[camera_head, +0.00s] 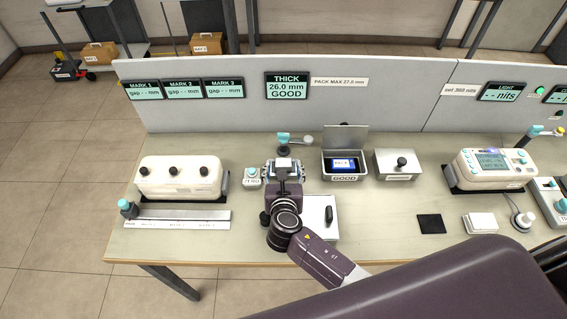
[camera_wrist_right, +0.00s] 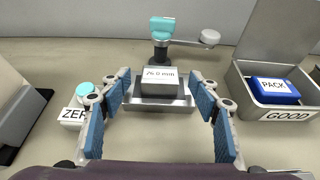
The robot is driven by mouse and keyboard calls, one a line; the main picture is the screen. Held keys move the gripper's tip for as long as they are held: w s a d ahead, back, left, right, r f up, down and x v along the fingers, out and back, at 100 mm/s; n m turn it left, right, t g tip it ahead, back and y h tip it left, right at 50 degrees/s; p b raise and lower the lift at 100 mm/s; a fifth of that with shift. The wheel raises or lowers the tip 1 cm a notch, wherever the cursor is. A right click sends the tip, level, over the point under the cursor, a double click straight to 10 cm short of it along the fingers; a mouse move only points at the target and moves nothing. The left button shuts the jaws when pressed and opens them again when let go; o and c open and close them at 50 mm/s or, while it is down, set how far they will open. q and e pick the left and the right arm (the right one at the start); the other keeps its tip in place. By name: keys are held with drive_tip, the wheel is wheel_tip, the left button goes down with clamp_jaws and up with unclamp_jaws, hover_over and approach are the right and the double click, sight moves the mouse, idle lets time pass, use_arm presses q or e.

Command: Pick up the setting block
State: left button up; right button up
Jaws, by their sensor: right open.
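The setting block (camera_wrist_right: 159,79) is a small grey block with "26.0 mm" lettering in the right wrist view. It sits on the metal base (camera_wrist_right: 150,106) of a teal-topped gauge (camera_wrist_right: 162,28). My right gripper (camera_head: 283,172) reaches over the bench to this gauge and largely covers the block in the head view. In the wrist view its blue-padded fingers are spread wide, one on each side of the block, with gaps between pads and block. The gripper is empty. My left gripper is not in view.
An open GOOD box (camera_head: 344,178) holding a blue PACK item (camera_wrist_right: 273,87) stands right of the gauge. A small ZERO button box (camera_head: 251,176) is at its left. A THICK display (camera_head: 287,86) reads 26.0 mm GOOD. Bare bench (camera_head: 390,215) lies front right.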

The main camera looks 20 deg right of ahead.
drive_tip(key=shift+w+d+f, duration=0.1)
drive_tip(key=shift+w+f, duration=0.1)
drive_tip(key=shift+w, duration=0.2)
drive_tip(key=c, duration=0.8)
drive_tip(key=shift+r, duration=0.1)
drive_tip(key=c, duration=0.7)
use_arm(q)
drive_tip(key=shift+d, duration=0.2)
use_arm(e)
drive_tip(key=shift+r, duration=0.5)
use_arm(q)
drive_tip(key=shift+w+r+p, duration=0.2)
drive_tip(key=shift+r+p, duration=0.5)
use_arm(e)
wheel_tip(320, 180, up, 19)
